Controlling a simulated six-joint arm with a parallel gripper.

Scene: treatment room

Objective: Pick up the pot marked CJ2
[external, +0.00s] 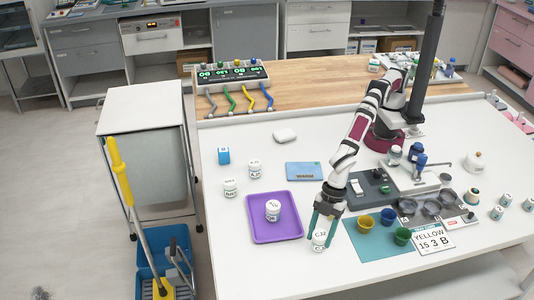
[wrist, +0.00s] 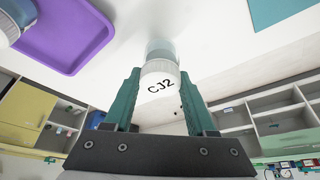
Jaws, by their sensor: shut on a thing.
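The white pot marked CJ2 (wrist: 160,82) is between the two teal fingers of my gripper (wrist: 158,98) in the wrist view, its black lettering facing the camera. In the external view my gripper (external: 320,238) points down near the front edge of the white table (external: 240,150), shut on the pot (external: 319,242). The fingers hold the pot from both sides. I cannot tell whether its base touches the table.
A purple tray (external: 289,229) with another white pot (external: 273,210) on it lies to the left. A teal mat (external: 366,249) with small coloured cups lies to the right. More white pots (external: 255,169) stand farther left.

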